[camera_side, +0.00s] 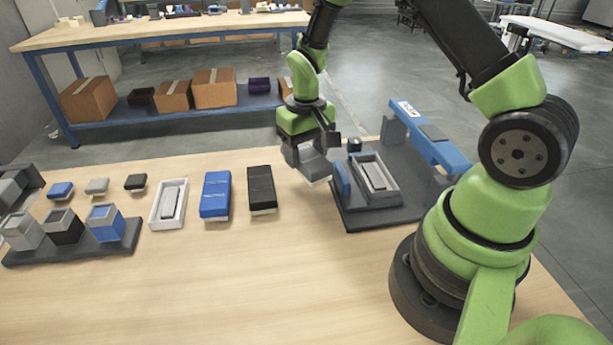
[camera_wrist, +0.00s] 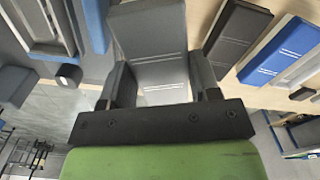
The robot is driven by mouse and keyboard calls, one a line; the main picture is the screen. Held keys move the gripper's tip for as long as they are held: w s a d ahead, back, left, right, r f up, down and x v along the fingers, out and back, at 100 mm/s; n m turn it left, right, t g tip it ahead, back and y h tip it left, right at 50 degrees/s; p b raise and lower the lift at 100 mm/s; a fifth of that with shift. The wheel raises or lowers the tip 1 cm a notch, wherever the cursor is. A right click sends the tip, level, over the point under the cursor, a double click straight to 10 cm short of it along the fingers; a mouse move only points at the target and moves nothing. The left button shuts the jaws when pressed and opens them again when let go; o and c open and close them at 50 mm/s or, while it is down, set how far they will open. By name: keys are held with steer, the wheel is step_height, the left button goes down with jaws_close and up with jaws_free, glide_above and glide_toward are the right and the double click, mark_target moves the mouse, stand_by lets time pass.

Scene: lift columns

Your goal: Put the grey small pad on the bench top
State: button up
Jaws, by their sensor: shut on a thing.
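My gripper (camera_side: 318,150) is shut on a grey block with a pale underside, held just above the bench beside the dark fixture. The grey block (camera_wrist: 150,55) fills the space between the jaws in the wrist view. It resembles the larger blue block (camera_side: 215,193) and black block (camera_side: 262,188) lying to the left. A small grey pad (camera_side: 97,186) lies on the bench top (camera_side: 230,280) at the far left, between a small blue pad (camera_side: 60,190) and a small black pad (camera_side: 135,182). My gripper is well away from these small pads.
The dark fixture (camera_side: 360,215) holds a grey tray and has a blue arm (camera_side: 435,145). A white tray (camera_side: 168,205) with a grey insert and a rack (camera_side: 75,250) of grey, black and blue holders stand left. The front middle of the bench is clear.

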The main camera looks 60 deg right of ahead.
mark_target(306, 154)
steer(key=shift+f, duration=2.7)
steer(key=o, duration=1.1)
steer(key=shift+f, duration=0.15)
step_height(306, 154, up, 12)
steer(key=shift+r, duration=0.15)
steer(key=s+a+r+t, duration=0.2)
steer(key=s+a+r, duration=0.1)
steer(key=s+r, duration=0.2)
steer(key=s+a+r+t+y, duration=0.1)
steer(key=s+a+r+t, duration=0.1)
steer(key=s+r, duration=0.4)
steer(key=s+a+r+t+y, duration=0.1)
steer(key=s+a+r+t, duration=0.2)
steer(key=s+a+r, duration=0.1)
steer(key=shift+s+a+r, duration=0.15)
steer(key=shift+s+r, duration=0.65)
steer(key=shift+r, duration=0.1)
